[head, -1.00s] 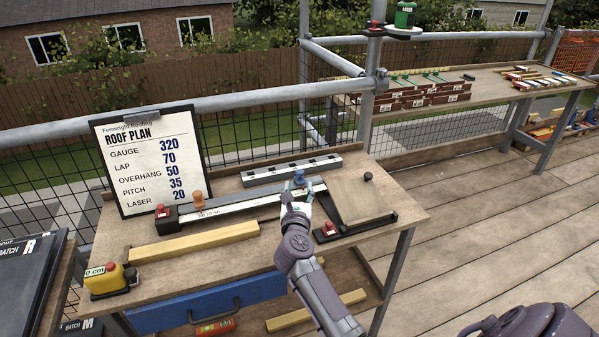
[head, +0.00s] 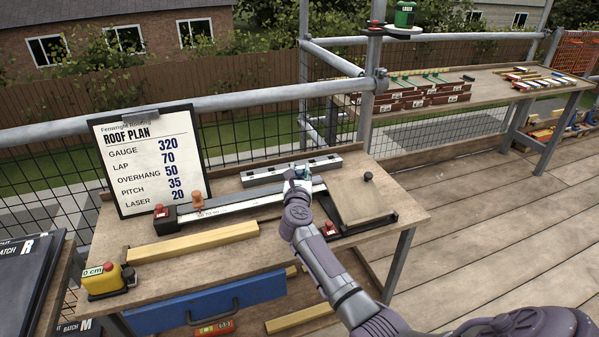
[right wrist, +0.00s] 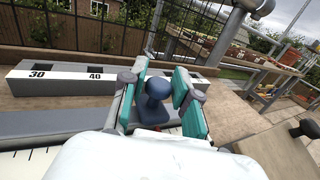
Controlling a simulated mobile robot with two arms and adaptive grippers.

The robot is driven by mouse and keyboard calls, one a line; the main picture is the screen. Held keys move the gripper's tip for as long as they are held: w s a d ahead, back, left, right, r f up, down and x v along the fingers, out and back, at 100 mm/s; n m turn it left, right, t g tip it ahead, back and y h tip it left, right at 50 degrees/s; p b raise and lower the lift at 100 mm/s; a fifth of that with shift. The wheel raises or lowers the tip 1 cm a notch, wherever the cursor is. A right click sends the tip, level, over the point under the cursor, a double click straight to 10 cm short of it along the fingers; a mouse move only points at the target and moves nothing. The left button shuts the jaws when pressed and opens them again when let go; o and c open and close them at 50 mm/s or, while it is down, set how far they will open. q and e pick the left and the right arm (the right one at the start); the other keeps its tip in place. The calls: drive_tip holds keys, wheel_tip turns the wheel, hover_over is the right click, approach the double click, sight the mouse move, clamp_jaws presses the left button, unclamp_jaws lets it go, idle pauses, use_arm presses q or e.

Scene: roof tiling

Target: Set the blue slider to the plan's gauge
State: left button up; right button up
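The roof plan board (head: 150,160) stands at the back left of the workbench and reads GAUGE 320. A long ruled bar (head: 245,202) lies on the bench, with an orange knob (head: 197,200) near its left end. The blue slider's knob (right wrist: 157,98) stands between the teal-padded fingers of my right gripper (right wrist: 164,88) in the right wrist view. The fingers are spread on both sides of it, and firm contact is not visible. In the head view my right gripper (head: 299,173) mostly hides the slider. My left gripper is out of view.
A grey block marked 30 and 40 (right wrist: 65,82) lies behind the bar. A tilted board (head: 360,200) sits to the right. A wooden batten (head: 195,242) and a yellow tape measure (head: 103,281) lie in front.

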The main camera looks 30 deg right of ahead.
clamp_jaws()
drive_tip(key=shift+w+a, duration=0.25)
drive_tip(key=shift+a, duration=0.8)
drive_tip(key=o, duration=0.5)
unclamp_jaws()
